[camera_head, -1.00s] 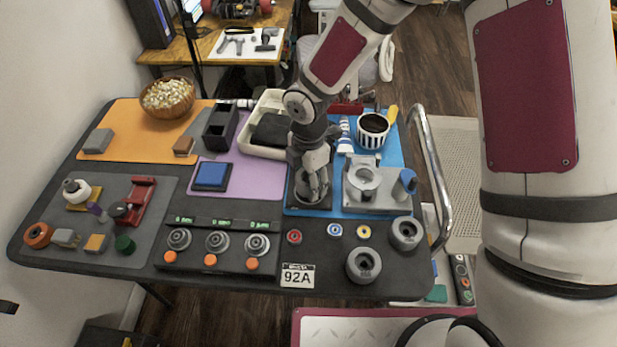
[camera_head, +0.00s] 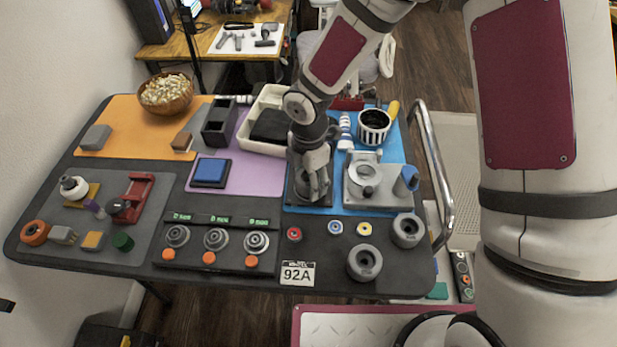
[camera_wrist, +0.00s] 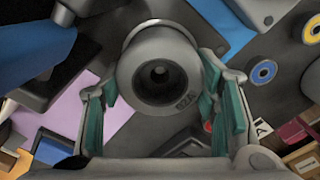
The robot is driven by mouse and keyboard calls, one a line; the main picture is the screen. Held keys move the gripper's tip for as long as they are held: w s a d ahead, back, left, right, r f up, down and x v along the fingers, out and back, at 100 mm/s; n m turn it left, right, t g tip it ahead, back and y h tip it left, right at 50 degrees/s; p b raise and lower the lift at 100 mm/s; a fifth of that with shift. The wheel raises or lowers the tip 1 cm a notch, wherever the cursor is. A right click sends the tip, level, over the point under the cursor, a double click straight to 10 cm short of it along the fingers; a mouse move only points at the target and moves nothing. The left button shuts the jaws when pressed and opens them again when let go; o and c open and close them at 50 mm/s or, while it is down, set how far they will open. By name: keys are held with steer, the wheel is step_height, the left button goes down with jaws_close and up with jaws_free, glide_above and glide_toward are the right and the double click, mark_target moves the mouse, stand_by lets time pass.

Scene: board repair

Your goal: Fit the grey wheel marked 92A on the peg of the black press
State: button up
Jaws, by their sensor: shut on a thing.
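My gripper (camera_head: 314,188) is shut on a grey wheel (camera_wrist: 160,72), held between teal fingertips in the wrist view. The wheel has a round centre hole, and small dark characters on its rim are hard to read. In the head view the gripper is over the dark base of the black press (camera_head: 300,202) on the blue mat. The arm and gripper hide most of the press. I cannot see its peg, or whether the wheel touches it. A card marked 92A (camera_head: 298,274) is at the table's front edge.
A grey press (camera_head: 375,190) stands close to the right of my gripper. Two other grey wheels (camera_head: 364,263) (camera_head: 408,231) lie at the front right. Small red, blue and yellow rings (camera_head: 335,228) lie in front. A cream tray (camera_head: 262,103) with a black item is behind left.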

steer(key=shift+f, duration=0.2)
stand_by(0.7)
steer(key=o, duration=1.7)
steer(key=shift+r+p, duration=2.3)
steer(key=shift+r, duration=1.25)
